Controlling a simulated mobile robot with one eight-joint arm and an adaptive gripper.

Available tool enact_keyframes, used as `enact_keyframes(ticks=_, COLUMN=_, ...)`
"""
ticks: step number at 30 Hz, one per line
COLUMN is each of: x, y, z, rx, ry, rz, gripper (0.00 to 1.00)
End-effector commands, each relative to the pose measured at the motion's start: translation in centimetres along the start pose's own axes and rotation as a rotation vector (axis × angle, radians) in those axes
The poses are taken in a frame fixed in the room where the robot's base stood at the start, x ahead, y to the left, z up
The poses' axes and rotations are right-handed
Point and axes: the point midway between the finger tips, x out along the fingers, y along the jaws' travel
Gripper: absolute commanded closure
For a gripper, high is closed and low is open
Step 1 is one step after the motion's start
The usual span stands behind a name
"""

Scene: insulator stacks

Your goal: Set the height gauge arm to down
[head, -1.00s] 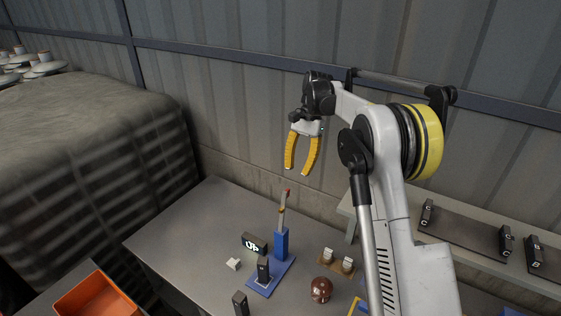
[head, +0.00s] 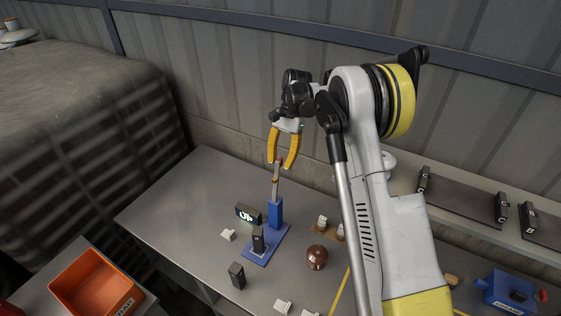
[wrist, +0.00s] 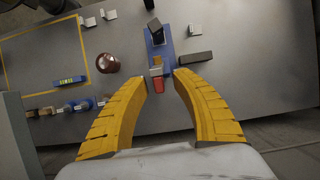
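The height gauge has a blue base plate (head: 262,252), a blue post (head: 276,213) and a thin grey arm (head: 276,184) that stands up from the post. A small dark display (head: 248,214) beside it reads UP. My gripper (head: 281,161) is open, its yellow fingers pointing down around the arm's upper end. In the wrist view, the arm's red tip (wrist: 158,83) lies between the open fingertips (wrist: 162,76), closer to the left one. Whether either finger touches it, I cannot tell.
A dark block (head: 258,240) stands on the gauge base and another (head: 237,275) in front. An orange bin (head: 97,290) is at lower left. The table's left part is clear.

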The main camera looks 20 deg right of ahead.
Motion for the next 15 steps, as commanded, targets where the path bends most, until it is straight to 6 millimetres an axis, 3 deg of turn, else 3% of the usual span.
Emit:
enact_keyframes(ticks=5, x=-0.02, y=0.00, z=0.02, rx=0.000, ry=0.000, rz=0.000, gripper=0.68)
enact_keyframes(ticks=9, x=-0.03, y=0.00, z=0.01, rx=0.000, ry=0.000, rz=0.000, gripper=1.00)
enact_keyframes(ticks=15, x=-0.04, y=0.00, z=0.05, rx=-0.001, ry=0.001, rz=0.000, gripper=1.00)
